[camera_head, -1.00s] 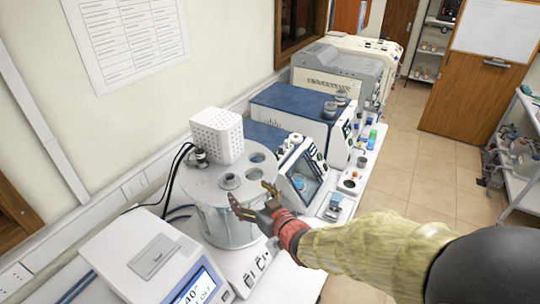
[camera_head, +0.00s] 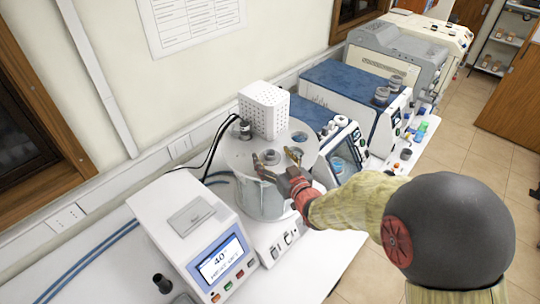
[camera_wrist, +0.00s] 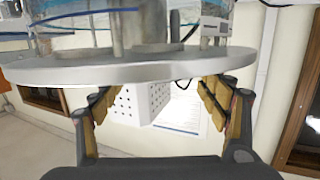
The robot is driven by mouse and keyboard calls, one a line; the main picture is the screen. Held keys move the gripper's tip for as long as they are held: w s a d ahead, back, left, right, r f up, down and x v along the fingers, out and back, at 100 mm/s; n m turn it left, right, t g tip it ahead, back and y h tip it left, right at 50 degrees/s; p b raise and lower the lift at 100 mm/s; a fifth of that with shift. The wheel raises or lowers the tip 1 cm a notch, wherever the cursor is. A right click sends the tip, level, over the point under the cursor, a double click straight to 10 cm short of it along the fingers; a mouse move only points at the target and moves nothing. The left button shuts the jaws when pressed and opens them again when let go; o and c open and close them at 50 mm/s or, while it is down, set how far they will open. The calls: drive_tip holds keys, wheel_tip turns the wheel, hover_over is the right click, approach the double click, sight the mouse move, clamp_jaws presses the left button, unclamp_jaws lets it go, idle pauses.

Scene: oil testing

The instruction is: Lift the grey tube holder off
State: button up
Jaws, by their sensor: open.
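The grey tube holder (camera_head: 270,156) sits in the round grey lid (camera_head: 237,151) of the glass bath, in the head view. My gripper (camera_head: 274,158) is open at the near edge of this lid. In the head view its fingertips show left and right of the holder; I cannot tell whether they touch it. The wrist view looks upside down: the lid (camera_wrist: 150,70) crosses the picture, and my gripper (camera_wrist: 158,96) shows with its fingers wide apart. I cannot make out the holder's top between them there.
A white perforated box (camera_head: 264,110) stands on the lid behind the holder, beside a small black fitting (camera_head: 245,130). Round openings (camera_head: 299,137) lie to the right. A white display unit (camera_head: 192,235) stands at the near left, and blue-topped instruments (camera_head: 345,85) stand to the right.

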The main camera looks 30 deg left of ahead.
drive_tip(key=shift+w+a, duration=0.15)
drive_tip(key=shift+a, duration=0.05)
drive_tip(key=shift+c, duration=0.5)
drive_tip(key=c, duration=1.4)
drive_tip(key=shift+r, duration=0.1)
drive_tip(key=shift+c, duration=0.3)
drive_tip(key=shift+r, duration=0.1)
